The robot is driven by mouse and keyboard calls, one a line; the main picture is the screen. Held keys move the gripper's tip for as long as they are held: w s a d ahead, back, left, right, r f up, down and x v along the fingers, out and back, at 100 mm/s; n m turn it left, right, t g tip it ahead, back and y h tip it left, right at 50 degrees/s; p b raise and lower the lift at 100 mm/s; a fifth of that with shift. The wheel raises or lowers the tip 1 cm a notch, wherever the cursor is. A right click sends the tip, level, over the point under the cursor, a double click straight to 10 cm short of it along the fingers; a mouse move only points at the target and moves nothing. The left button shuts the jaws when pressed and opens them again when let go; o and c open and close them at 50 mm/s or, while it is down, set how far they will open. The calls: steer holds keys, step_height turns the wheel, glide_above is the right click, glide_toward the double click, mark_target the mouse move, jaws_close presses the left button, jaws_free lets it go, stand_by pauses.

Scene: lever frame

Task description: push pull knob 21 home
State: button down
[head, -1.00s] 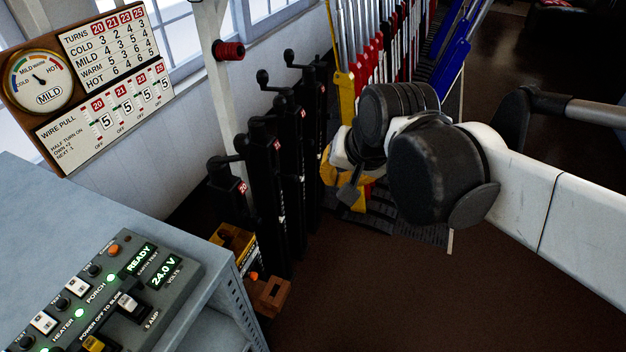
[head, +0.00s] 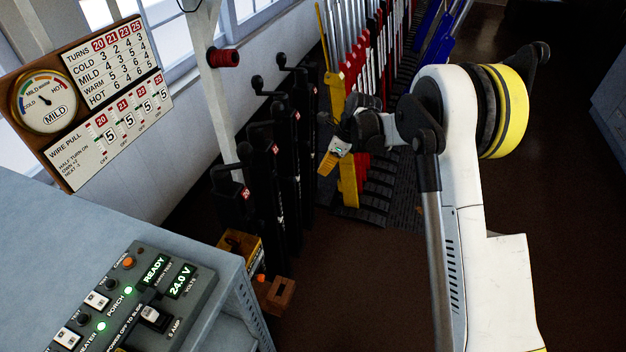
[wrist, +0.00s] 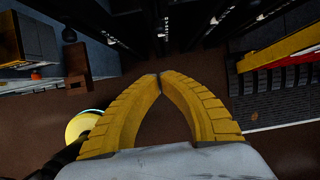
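Several black stands with crank handles are lined up along the wall in the head view. The nearest stand (head: 229,205) bears a red plate (head: 245,193) that seems to read 20. The stand behind it (head: 261,185) has a small red plate (head: 275,149), too small to read. I cannot make out pull knob 21 itself. My gripper (head: 326,168) is in the air to the right of the stands, apart from them. In the wrist view its yellow fingers (wrist: 157,77) meet at the tips, with nothing visible between them.
A board (head: 86,100) with a dial showing MILD and wire-pull figures is at the left. A grey cabinet (head: 70,220) carries a control panel (head: 128,303). Wooden blocks (head: 278,293) lie by the cabinet. Coloured levers (head: 362,75) stand behind my gripper. Brown floor (head: 340,270) is open.

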mark_target(294, 180)
steer(key=w+a+f+b, duration=0.2)
steer(key=a+f+b, duration=0.2)
steer(key=a+f, duration=0.3)
steer(key=shift+w+a+f, duration=0.15)
steer(key=shift+w+f, duration=0.2)
steer(key=shift+f, duration=1)
steer(key=shift+w+a+b, duration=0.2)
steer(key=shift+w+a, duration=0.1)
steer(key=shift+a, duration=0.45)
steer(key=shift+w+a+b, duration=0.15)
steer(key=shift+w+a, duration=0.1)
steer(key=shift+a, duration=0.5)
steer(key=shift+d, duration=0.1)
